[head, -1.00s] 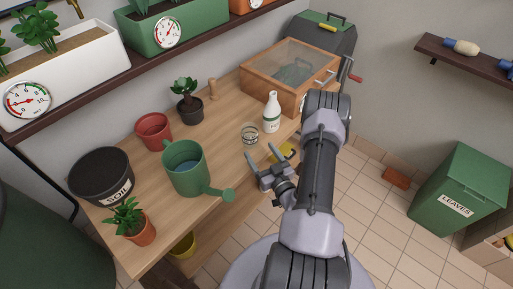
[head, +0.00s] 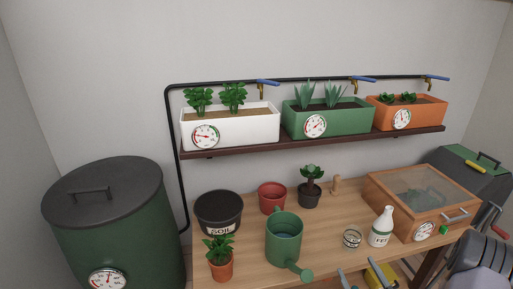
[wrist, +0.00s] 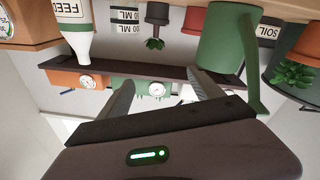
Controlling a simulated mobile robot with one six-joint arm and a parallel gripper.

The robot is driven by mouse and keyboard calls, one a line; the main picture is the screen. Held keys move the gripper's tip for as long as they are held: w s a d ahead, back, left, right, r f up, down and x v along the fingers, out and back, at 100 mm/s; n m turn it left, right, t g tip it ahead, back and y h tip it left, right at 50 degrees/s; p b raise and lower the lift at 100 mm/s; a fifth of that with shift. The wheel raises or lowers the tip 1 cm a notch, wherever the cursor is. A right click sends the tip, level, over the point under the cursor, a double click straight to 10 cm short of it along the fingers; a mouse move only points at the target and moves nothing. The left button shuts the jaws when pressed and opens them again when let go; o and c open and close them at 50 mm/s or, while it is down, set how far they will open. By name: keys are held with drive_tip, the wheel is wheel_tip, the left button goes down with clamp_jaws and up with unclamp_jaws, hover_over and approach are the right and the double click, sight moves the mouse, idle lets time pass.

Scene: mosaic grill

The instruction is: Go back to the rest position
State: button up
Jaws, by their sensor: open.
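My gripper (head: 357,271) shows at the bottom edge of the head view, in front of the wooden bench (head: 330,235). In the wrist view my gripper (wrist: 160,80) has its two dark fingers spread apart with nothing between them. That view is turned upside down. Grey parts of my arm fill the lower right corner of the head view. Most of the arm between is out of frame.
On the bench stand a green watering can (head: 284,240), a white bottle (head: 380,228), a glass jar (head: 351,239), pots and a glass-lidded wooden box (head: 422,200). A shelf (head: 320,140) with planters hangs above. A green barrel (head: 115,225) stands left.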

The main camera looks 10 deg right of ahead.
drive_tip(key=a+r+n+g+y, duration=0.1)
drive_tip(key=a+r+n+y, duration=0.2)
drive_tip(key=a+r+n, duration=0.1)
drive_tip(key=a+r+n+g+y, duration=0.1)
drive_tip(key=a+r+n+y, duration=0.3)
drive_tip(key=a+n, duration=0.2)
drive_tip(key=w+a+r+n+g+y, duration=0.1)
drive_tip(key=a+r+n+g+y, duration=0.1)
drive_tip(key=a+r+n+y, duration=0.2)
drive_tip(key=shift+w+a+n, duration=0.1)
drive_tip(key=shift+a+n, duration=0.55)
drive_tip(key=shift+n, duration=0.55)
drive_tip(key=s+a+r+n+g, duration=0.3)
drive_tip(key=s+a+n+g, duration=0.45)
drive_tip(key=n, duration=0.55)
drive_tip(key=s+a+r+n+g, duration=0.3)
drive_tip(key=s+a+n+g, duration=0.35)
drive_tip(key=a+n, duration=0.4)
drive_tip(key=s+d+r+n+t+h, duration=0.2)
drive_tip(key=s+d+n+h, duration=0.1)
drive_tip(key=n, duration=0.9)
drive_tip(key=s+d+r+n+t+h, duration=0.2)
drive_tip(key=n+h, duration=0.4)
drive_tip(key=n, duration=0.5)
drive_tip(key=s+d, duration=0.1)
drive_tip(key=d, duration=0.1)
drive_tip(key=shift+s+d+r+n+t+h, duration=0.15)
drive_tip(key=shift+s+d+n+t+h, duration=0.15)
drive_tip(key=shift+n+t, duration=0.1)
